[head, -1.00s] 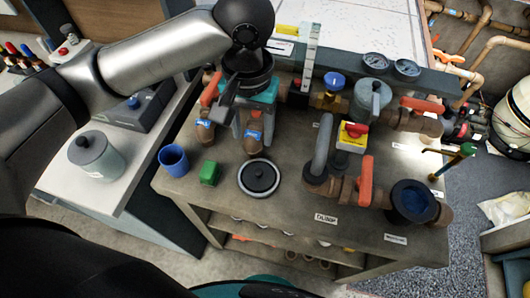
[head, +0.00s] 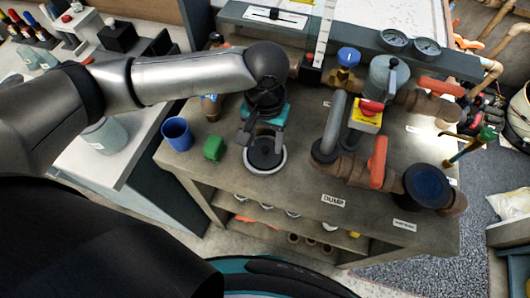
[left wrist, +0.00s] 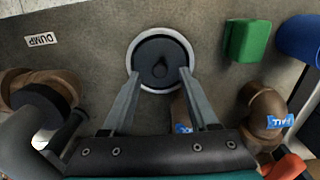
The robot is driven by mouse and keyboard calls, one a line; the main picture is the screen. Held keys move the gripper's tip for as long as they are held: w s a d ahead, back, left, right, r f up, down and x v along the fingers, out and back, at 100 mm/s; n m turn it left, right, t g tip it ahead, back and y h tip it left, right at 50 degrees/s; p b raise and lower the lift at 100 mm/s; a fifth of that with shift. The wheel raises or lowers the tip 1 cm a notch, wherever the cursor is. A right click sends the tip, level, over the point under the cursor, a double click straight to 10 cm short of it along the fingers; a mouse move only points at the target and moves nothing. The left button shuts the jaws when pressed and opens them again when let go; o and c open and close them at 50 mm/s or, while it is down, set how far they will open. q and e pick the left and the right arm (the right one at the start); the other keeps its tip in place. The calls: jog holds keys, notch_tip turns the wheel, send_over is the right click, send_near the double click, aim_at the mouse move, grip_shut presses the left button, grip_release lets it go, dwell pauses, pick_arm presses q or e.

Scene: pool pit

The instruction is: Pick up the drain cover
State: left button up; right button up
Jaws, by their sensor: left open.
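The drain cover is a round black disc with a small knob in the middle and a pale ring around it. It lies flat on the grey bench top, near the front edge, in the head view (head: 266,158) and in the left wrist view (left wrist: 148,52). My left gripper (head: 260,138) is open, pointing down over the cover, and hides its far part in the head view. I cannot tell the exact height gap. My right gripper is not in view.
Left of the cover are a green block (head: 213,148) and a blue cup (head: 177,134). To the right stand a grey curved pipe (head: 332,128), a red valve handle (head: 378,162) and a yellow box with a red knob (head: 367,116). The bench front near the DUMP label (head: 333,200) is clear.

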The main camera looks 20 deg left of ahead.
pick_arm(q)
notch_tip(320, 180, down, 2)
grip_shut()
dwell(0.6)
